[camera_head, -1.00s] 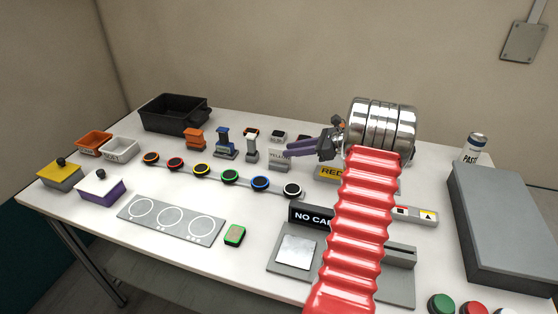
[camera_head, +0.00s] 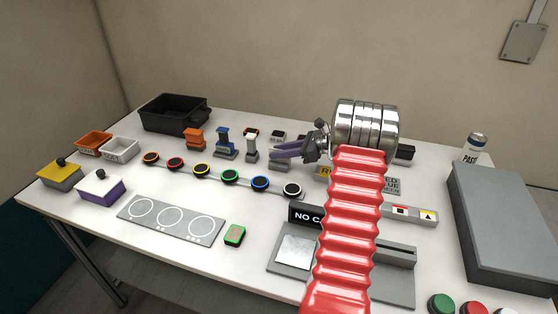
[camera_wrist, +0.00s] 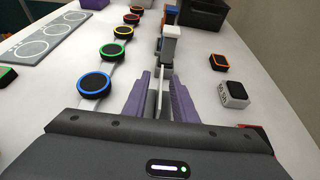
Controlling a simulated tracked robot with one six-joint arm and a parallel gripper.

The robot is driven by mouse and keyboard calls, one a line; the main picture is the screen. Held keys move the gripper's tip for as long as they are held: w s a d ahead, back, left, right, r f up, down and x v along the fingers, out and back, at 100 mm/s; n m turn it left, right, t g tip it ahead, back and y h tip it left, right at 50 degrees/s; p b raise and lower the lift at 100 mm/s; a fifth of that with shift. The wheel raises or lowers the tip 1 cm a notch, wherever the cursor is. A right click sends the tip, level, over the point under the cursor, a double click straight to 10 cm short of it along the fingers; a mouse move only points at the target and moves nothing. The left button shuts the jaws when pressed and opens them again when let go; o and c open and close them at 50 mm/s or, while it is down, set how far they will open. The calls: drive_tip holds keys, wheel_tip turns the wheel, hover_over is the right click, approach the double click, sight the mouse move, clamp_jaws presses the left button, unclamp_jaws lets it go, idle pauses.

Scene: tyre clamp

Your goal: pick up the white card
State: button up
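My gripper (camera_head: 276,152) has purple fingers and reaches left over the back middle of the table. In the wrist view my gripper (camera_wrist: 161,82) is open, its fingers apart on either side of a thin pale upright piece (camera_wrist: 160,76). I cannot tell whether this piece is the white card or whether a finger touches it. Beyond it, a white-topped upright piece (camera_head: 251,146) stands in line with blue (camera_head: 225,140) and orange (camera_head: 194,137) ones. A pale square (camera_head: 297,251) lies on a grey base by a sign beginning "NO C". My red arm hides part of that base.
Several ringed black buttons (camera_head: 230,176) run in a row in front of the upright pieces. A black bin (camera_head: 174,113) stands at the back left. Two small dark-topped blocks (camera_wrist: 218,62) (camera_wrist: 233,93) lie right of the fingers. A grey box (camera_head: 510,225) fills the right side.

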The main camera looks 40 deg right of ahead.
clamp_jaws()
idle(0.3)
drive_tip(key=shift+r, duration=0.15)
idle(0.3)
wheel_tip(320, 180, up, 10)
drive_tip(key=shift+f, duration=0.1)
idle(0.4)
idle(0.4)
